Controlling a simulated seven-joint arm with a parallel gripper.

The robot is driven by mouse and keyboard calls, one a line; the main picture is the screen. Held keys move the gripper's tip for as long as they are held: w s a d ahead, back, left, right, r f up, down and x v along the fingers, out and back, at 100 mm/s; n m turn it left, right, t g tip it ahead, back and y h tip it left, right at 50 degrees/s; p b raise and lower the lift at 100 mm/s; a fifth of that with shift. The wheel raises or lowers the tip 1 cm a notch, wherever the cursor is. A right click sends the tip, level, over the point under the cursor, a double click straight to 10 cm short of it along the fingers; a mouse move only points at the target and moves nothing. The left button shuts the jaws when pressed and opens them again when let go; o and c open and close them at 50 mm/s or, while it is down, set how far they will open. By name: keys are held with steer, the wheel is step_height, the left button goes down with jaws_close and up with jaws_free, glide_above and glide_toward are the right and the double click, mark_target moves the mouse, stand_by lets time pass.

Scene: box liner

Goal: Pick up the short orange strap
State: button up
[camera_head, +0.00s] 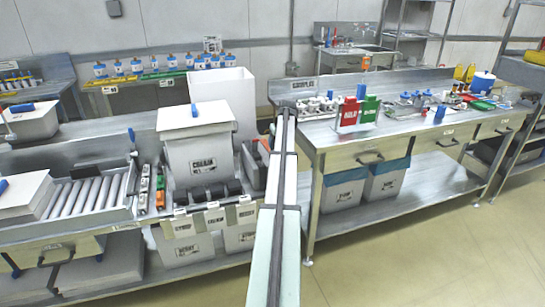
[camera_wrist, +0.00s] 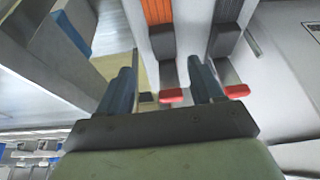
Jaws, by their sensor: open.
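An orange strap-like piece (camera_wrist: 157,12) shows at the top of the wrist view, cut off by the frame edge, with a dark grey part below it. My gripper (camera_wrist: 162,72) is open, its two blue-grey fingers spread apart below the orange piece. I see nothing held between them. In the head view, a small orange piece (camera_head: 160,198) lies in the narrow slot left of the white lidded box, beside a green and grey strip. I cannot tell whether it is the same piece. My gripper is not clearly visible in the head view.
The white lidded box (camera_head: 198,155) stands right of the slot, and a roller tray (camera_head: 92,197) lies to its left. In the wrist view, a second dark grey strip (camera_wrist: 226,40) runs right of the orange piece, near a pale wall (camera_wrist: 285,70). Red ends (camera_wrist: 170,96) show below.

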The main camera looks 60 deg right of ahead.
steer(key=shift+w+x, duration=0.2)
steer(key=shift+x, duration=1.15)
steer(key=shift+w+x, duration=0.15)
steer(key=shift+x, duration=1.2)
steer(key=shift+a, duration=0.15)
steer(key=shift+c, duration=0.2)
steer(key=shift+r, duration=0.1)
jaws_close()
